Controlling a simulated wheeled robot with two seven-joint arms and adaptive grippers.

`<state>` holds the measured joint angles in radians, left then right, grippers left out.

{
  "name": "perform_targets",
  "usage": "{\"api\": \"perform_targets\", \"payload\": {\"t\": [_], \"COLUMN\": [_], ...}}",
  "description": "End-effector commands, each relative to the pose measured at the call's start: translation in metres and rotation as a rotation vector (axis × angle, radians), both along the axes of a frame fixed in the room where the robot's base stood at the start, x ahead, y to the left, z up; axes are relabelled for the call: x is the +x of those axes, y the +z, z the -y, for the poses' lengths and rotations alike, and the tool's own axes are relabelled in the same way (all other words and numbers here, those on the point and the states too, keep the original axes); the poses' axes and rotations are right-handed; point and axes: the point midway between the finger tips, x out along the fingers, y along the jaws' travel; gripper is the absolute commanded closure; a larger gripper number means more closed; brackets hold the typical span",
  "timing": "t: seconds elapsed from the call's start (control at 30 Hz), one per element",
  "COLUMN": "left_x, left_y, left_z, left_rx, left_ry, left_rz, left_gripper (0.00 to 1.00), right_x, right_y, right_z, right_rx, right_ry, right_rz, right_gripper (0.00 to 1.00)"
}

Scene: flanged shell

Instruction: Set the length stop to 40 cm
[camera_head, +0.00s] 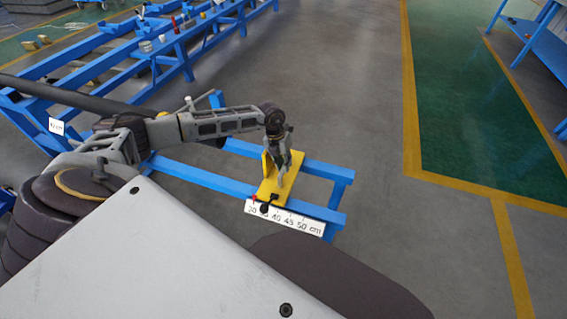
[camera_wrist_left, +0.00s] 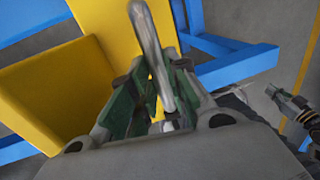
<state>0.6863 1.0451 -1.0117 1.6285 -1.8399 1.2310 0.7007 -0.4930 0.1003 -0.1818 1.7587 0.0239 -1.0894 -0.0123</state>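The yellow length stop (camera_head: 277,188) is an angled plate on the blue rails, with an upright flange at its left side. A white scale (camera_head: 308,224) marked up to 50 cm runs along the near rail. A dark knob (camera_head: 265,208) sits at the stop's near edge, above the scale, and hides some figures; I cannot read the exact setting. My left gripper (camera_head: 283,172) is at the stop. In the left wrist view its green-padded fingers (camera_wrist_left: 155,85) stand apart on either side of a bare metal handle (camera_wrist_left: 152,45), with gaps visible.
The blue frame (camera_head: 325,172) ends at the right, with open grey floor beyond. A long blue rack (camera_head: 180,55) with small items stands at the back left. A blue table (camera_head: 540,40) is at the far right.

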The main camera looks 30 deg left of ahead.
Motion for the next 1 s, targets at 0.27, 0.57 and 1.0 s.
{"api": "perform_targets", "payload": {"t": [0.27, 0.57, 1.0], "left_x": [0.000, 0.004, 0.017], "left_y": [0.000, 0.001, 0.001], "left_z": [0.000, 0.017, 0.070], "left_rx": [0.000, -0.003, -0.004], "left_ry": [0.000, -0.003, -0.002], "left_rz": [0.000, 0.000, 0.000], "left_gripper": [1.00, 1.00, 1.00], "right_x": [0.001, 0.001, -0.004], "right_y": [0.000, -0.001, -0.024], "right_z": [0.000, 0.000, 0.005], "right_rx": [0.000, 0.001, -0.006], "right_ry": [0.000, -0.001, -0.006], "right_rz": [0.002, 0.008, 0.013], "right_gripper": [1.00, 1.00, 1.00]}}
